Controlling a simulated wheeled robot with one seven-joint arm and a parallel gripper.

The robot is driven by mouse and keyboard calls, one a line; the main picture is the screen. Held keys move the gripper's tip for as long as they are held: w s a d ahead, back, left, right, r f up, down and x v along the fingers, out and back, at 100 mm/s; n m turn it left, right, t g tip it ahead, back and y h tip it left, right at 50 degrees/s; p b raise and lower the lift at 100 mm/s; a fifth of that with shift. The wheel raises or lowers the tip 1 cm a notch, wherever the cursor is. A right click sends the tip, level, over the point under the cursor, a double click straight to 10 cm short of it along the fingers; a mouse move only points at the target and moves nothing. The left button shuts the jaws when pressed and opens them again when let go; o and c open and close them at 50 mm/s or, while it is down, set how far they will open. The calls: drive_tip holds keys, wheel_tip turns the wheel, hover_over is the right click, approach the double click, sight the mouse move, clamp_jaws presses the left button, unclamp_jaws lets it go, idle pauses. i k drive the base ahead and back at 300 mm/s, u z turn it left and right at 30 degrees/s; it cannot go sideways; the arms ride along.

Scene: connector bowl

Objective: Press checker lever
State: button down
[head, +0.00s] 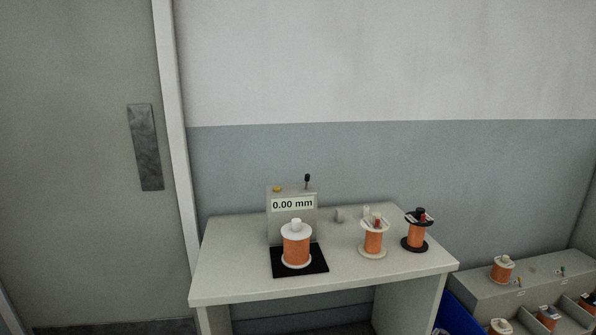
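The checker (292,220) is a grey box on the table, with a display that reads 0.00 mm. Its lever (307,180) is a small dark knob on a stem, upright on top at the right. A yellow button or lamp (277,189) sits on top at the left. A spool (296,245) with orange winding and white flanges stands upright on the black pad (315,262) in front of the checker and hides part of its face. My gripper is not in view.
The pale table (235,269) also holds a white-flanged orange spool (374,240) and a black-flanged orange spool (416,234) at right. A blue bin (459,317) and a grey compartment unit (536,277) with spools stand lower right. The table's left part is clear.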

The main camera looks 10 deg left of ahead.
sight(293, 201)
drive_tip(key=u, duration=0.5)
drive_tip(key=i, duration=1)
drive_tip(key=u, duration=0.6)
